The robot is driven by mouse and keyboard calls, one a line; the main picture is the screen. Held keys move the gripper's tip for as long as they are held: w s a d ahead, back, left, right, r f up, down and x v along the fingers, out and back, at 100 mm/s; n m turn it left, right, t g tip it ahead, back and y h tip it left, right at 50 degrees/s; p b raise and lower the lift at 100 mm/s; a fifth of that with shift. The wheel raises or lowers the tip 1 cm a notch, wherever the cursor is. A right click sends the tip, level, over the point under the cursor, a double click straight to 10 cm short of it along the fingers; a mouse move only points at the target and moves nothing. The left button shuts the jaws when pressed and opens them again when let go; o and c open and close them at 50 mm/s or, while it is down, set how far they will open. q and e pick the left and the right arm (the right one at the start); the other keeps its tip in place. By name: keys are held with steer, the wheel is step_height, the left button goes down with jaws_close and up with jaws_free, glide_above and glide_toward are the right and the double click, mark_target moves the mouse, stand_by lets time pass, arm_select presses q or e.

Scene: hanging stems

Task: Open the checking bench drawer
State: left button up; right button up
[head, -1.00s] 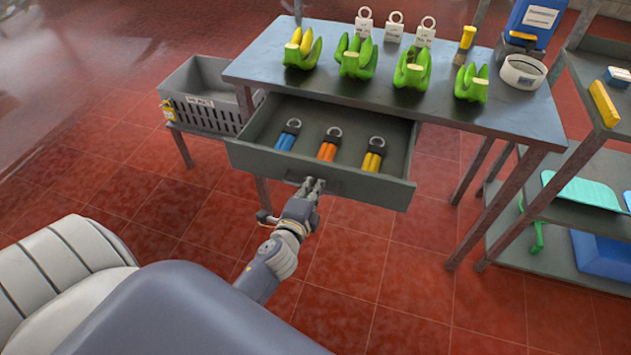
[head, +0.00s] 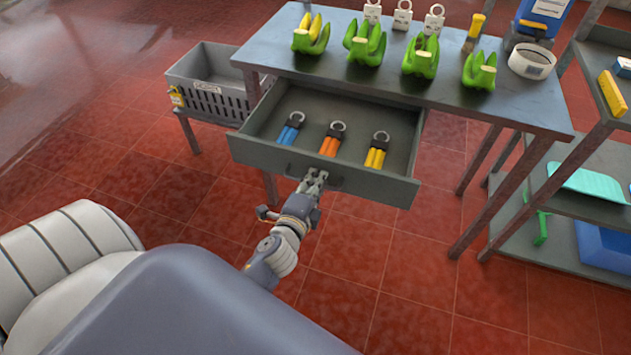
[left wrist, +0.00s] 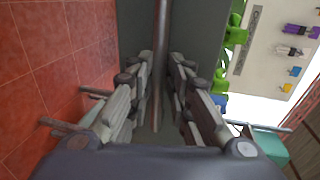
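The checking bench (head: 480,103) has a grey drawer (head: 262,152) that stands well out from under its top. The drawer holds blue, orange and yellow tagged pieces. Its bar handle (head: 336,183) is on the front face. My left gripper (head: 316,177) is at the handle, its fingers parted. In the left wrist view the handle bar (left wrist: 160,60) runs between the two fingers (left wrist: 161,65), with a gap visible beside it. My right gripper is not in view.
A grey crate (head: 208,100) is at left, a shelf rack (head: 560,215) at right. Red tiled floor is clear in front.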

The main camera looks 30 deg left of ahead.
arm_select(q)
steer(key=v, duration=0.7)
steer(key=shift+s, duration=0.2)
stand_by(0.4)
